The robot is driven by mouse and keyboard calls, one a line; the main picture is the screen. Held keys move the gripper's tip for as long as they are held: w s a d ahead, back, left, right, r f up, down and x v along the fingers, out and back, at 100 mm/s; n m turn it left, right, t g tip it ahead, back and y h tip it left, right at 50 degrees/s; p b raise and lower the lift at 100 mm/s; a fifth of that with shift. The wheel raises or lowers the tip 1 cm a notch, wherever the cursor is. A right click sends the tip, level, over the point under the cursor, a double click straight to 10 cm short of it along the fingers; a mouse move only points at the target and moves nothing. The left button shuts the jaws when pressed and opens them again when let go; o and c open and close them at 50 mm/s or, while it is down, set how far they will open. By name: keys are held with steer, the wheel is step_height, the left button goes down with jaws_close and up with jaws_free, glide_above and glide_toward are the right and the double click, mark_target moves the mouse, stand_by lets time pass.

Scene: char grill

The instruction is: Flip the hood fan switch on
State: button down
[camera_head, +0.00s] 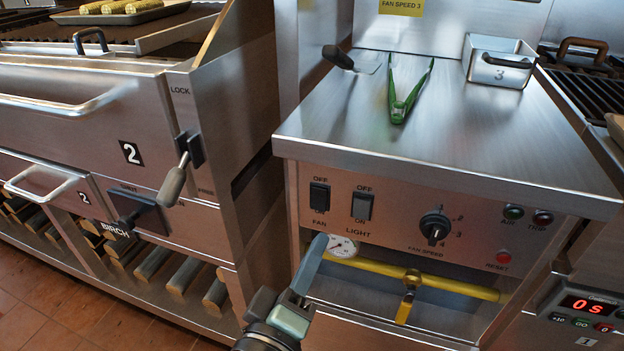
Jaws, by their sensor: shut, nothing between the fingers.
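The fan switch (319,196) is a black rocker on the steel front panel, with OFF printed above it, ON below it and FAN under that. I cannot tell which way it is tipped. My gripper (318,240) points up from the bottom of the view, its fingers shut and empty. Its tips show just below the FAN label, apart from the switch in the picture. The light switch (362,206), a greyer rocker, is just right of the fan switch. Part of the panel below is hidden behind my gripper.
A round gauge (342,247) and a yellow pipe with a valve handle (409,284) lie right of my gripper. The fan speed knob (435,226) is farther right. Left stands a grill with a lock lever (174,181). Green tongs (404,95) lie on the counter (460,140).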

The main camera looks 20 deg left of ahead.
mark_target(318, 208)
steer(key=s+a+n+g+p, duration=0.1)
steer(key=s+a+n+p, duration=0.2)
steer(key=s+n+p, duration=0.2)
steer(key=shift+s+n+g+y+p, duration=0.35)
steer(key=shift+s+p, duration=0.35)
steer(key=shift+p, duration=1.2)
steer(key=w, duration=0.4)
steer(key=w+f, duration=0.1)
steer(key=w, duration=0.9)
steer(key=shift+f+b, duration=0.35)
steer(key=shift+f, duration=0.05)
